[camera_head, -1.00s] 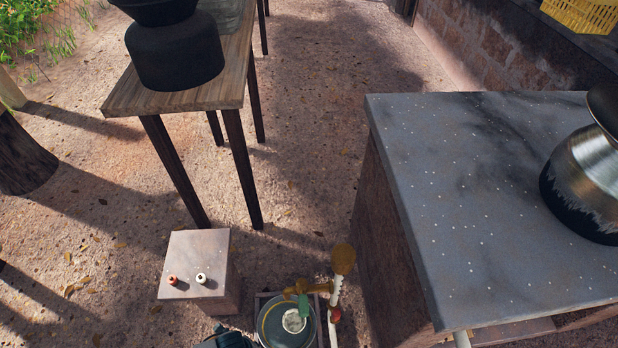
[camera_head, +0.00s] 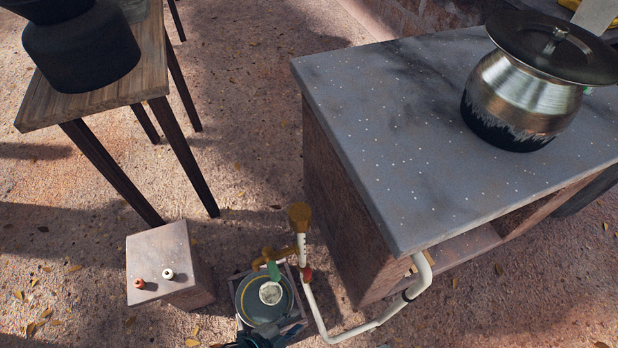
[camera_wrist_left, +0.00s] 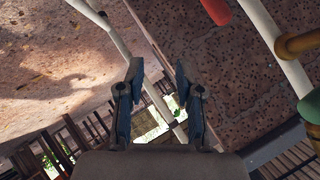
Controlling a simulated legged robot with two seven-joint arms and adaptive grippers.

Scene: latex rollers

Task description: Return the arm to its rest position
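My left gripper (camera_head: 258,338) shows as a dark shape at the bottom edge of the head view, just in front of the round pot-like vessel (camera_head: 248,304) with a white disc and a green piece on top. In the left wrist view, the two fingers of my left gripper (camera_wrist_left: 158,72) stand apart with nothing held between them. A white pipe lies behind the fingers in that view; I see no contact. My right gripper is not in view.
A white pipe (camera_head: 352,334) with an orange-brown valve (camera_head: 300,216) runs beside the vessel to the grey stone counter (camera_head: 400,130). A metal pot (camera_head: 520,95) stands on the counter. A small block (camera_head: 165,250) with two knobs is left, below a wooden table (camera_head: 100,95). Open ground lies between.

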